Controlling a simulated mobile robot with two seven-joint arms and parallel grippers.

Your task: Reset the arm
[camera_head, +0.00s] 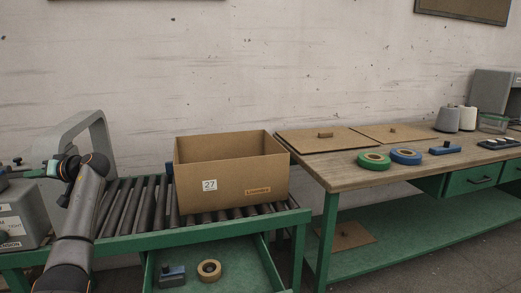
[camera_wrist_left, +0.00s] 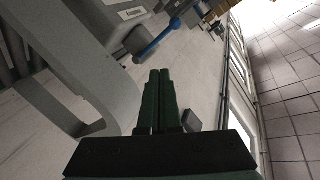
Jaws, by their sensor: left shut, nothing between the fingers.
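My left gripper (camera_wrist_left: 160,76) shows in the wrist view with its two dark green fingers together and nothing between them. In the head view my left arm rises at the left side, in front of the roller conveyor (camera_head: 128,203), and its wrist bends towards the left edge; the fingertips are hard to make out there. The gripper is well apart from the open cardboard box (camera_head: 232,181) marked 27, which stands on the conveyor. My right gripper is not in view.
A grey arched frame (camera_head: 101,127) stands beside my left arm. A green drawer (camera_head: 235,268) below the conveyor is open.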

